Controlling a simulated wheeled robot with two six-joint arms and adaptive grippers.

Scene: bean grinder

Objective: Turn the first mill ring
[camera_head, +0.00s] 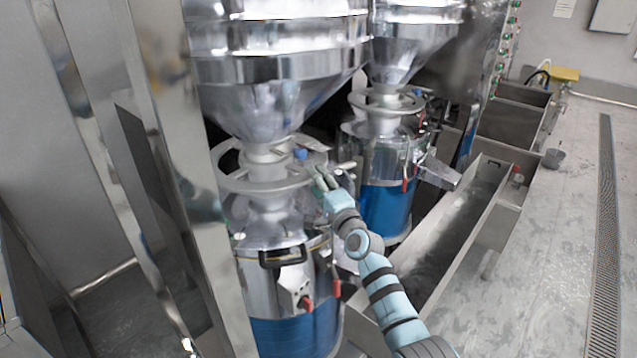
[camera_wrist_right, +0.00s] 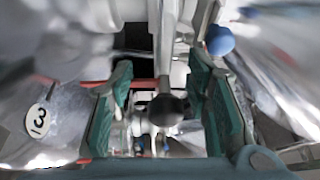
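The first mill ring (camera_head: 255,187) is a grey metal handwheel around the neck of the nearer mill, under its steel hopper. A blue knob (camera_head: 300,153) shows beside the ring, and a blue ball shows in the right wrist view (camera_wrist_right: 219,40). My right gripper (camera_head: 324,179) is at the ring's right side. In the right wrist view its teal fingers (camera_wrist_right: 162,75) stand apart. A grey bar with a dark rounded end (camera_wrist_right: 167,108) shows between them, with gaps on both sides. Contact with the ring cannot be told. My left gripper is not in view.
A second mill with its own ring (camera_head: 387,103) and blue lower body (camera_head: 385,212) stands behind to the right. A steel trough (camera_head: 455,240) runs along the right. A shiny steel post (camera_head: 172,150) stands close on the left. Open floor (camera_head: 560,230) lies at far right.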

